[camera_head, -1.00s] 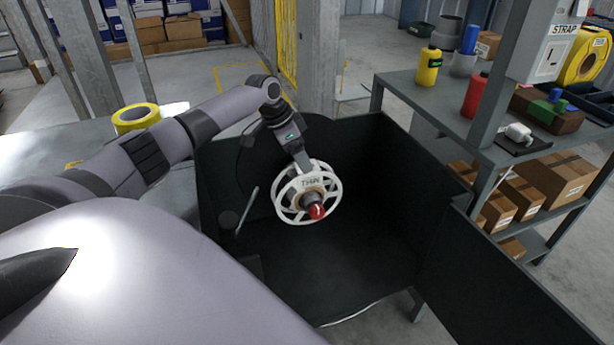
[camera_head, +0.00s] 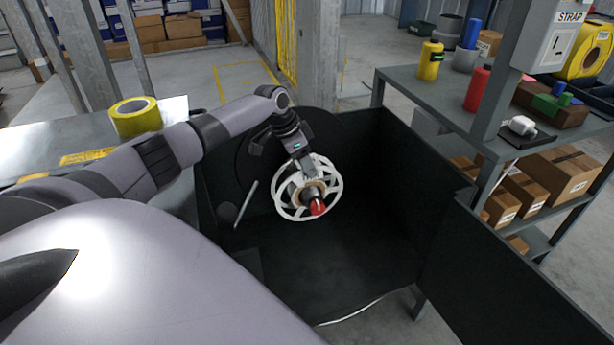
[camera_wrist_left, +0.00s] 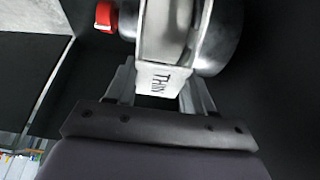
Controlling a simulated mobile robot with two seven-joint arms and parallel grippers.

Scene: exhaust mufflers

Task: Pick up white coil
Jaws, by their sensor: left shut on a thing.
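The white coil (camera_head: 282,203) is a spoked white reel in the black-walled bin in the head view. A red-tipped dark spindle (camera_head: 318,207) shows at its middle. My left gripper (camera_head: 304,168) reaches down from above and is shut on the coil's upper rim. In the left wrist view the gripper's fingers (camera_wrist_left: 160,92) sit on both sides of a white rim block (camera_wrist_left: 163,78) with dark lettering. The red end (camera_wrist_left: 105,17) shows at the upper left there. I cannot tell whether the coil is still on the spindle. My right gripper is not in view.
The black bin (camera_head: 408,190) has tall walls around the coil. A grey shelf (camera_head: 425,92) with bottles and cartons stands to the right. A yellow tape roll (camera_head: 136,117) lies on the left table (camera_head: 40,140). The bin floor looks mostly clear.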

